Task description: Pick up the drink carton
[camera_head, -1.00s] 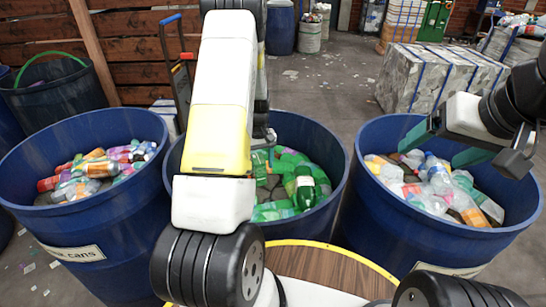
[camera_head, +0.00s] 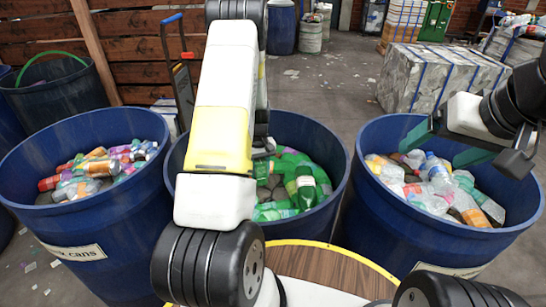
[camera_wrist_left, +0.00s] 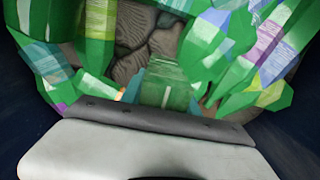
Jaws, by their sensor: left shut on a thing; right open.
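My left arm reaches over the middle blue barrel (camera_head: 335,190), and its gripper is mostly hidden behind the arm in the head view. I cannot tell whether this item is the drink carton. No drink carton can be clearly made out elsewhere. My right gripper (camera_head: 455,142) is open and empty above the right barrel (camera_head: 375,225).
The left barrel (camera_head: 100,235), labelled for cans, holds several cans. The right barrel holds mostly clear bottles. A round wooden-topped stand (camera_head: 325,268) is in front. A hand truck (camera_head: 180,85) and a strapped bale (camera_head: 440,78) stand behind, with open floor between.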

